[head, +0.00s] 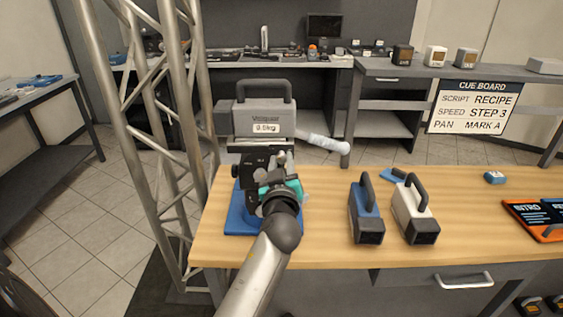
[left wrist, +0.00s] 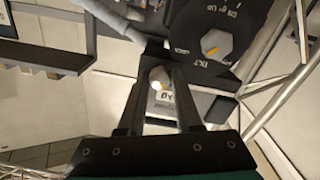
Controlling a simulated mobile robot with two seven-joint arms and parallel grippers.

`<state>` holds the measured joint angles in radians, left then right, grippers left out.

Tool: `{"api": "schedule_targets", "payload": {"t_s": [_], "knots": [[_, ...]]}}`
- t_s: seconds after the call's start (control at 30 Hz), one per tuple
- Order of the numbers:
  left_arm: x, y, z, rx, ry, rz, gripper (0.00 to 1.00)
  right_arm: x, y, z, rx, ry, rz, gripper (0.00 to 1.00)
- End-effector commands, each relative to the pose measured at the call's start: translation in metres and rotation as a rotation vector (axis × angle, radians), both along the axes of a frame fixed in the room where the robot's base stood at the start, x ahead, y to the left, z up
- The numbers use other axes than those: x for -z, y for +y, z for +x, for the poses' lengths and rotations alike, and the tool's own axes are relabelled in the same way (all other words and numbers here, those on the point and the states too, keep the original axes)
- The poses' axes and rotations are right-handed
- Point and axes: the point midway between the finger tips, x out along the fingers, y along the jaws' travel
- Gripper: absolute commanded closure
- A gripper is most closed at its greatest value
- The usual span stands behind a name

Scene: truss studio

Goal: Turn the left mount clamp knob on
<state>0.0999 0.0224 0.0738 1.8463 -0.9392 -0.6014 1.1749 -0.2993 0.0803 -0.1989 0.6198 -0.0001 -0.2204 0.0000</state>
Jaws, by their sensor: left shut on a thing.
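A grey camera unit (head: 262,120) with a top handle and a weight label stands on a black mount (head: 245,170) at the table's left end. My left gripper (head: 266,182) is at the front of this mount and hides part of it. In the left wrist view, my left gripper (left wrist: 160,88) is shut on a small grey knob (left wrist: 161,75) with an orange mark, between its fingertips. A second grey knob (left wrist: 215,43) with an orange pointer sits on a dark lettered dial up and to the right, apart from the fingers. My right gripper is not in view.
A blue base plate (head: 240,222) lies under the mount. A pale handle (head: 322,142) sticks out to the right. Blue (head: 366,210) and white (head: 413,212) handled blocks stand right of my arm. A metal truss (head: 165,130) rises close on the left. The table (head: 320,245) is bare in front.

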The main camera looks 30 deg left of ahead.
Motion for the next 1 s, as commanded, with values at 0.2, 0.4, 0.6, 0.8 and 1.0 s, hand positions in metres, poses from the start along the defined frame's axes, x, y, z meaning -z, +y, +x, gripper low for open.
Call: {"api": "schedule_targets", "payload": {"t_s": [0.2, 0.4, 0.6, 0.8, 1.0], "knots": [[-0.0003, 0.0, 0.0001, 0.0, 0.0, 0.0, 1.0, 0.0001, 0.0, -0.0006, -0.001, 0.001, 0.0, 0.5], [-0.0004, 0.0001, 0.0001, 0.0, 0.004, 0.008, 1.0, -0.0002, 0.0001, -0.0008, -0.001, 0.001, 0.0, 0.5], [-0.0007, 0.0002, 0.0001, 0.0, 0.036, 0.061, 1.0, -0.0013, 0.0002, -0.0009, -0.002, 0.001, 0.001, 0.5], [-0.001, 0.0006, 0.0, -0.001, 0.109, 0.179, 1.0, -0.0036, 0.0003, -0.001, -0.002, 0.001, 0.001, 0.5], [-0.0013, 0.0003, 0.0002, 0.0, 0.205, 0.336, 1.0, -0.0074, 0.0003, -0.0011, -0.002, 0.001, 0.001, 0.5]]}}
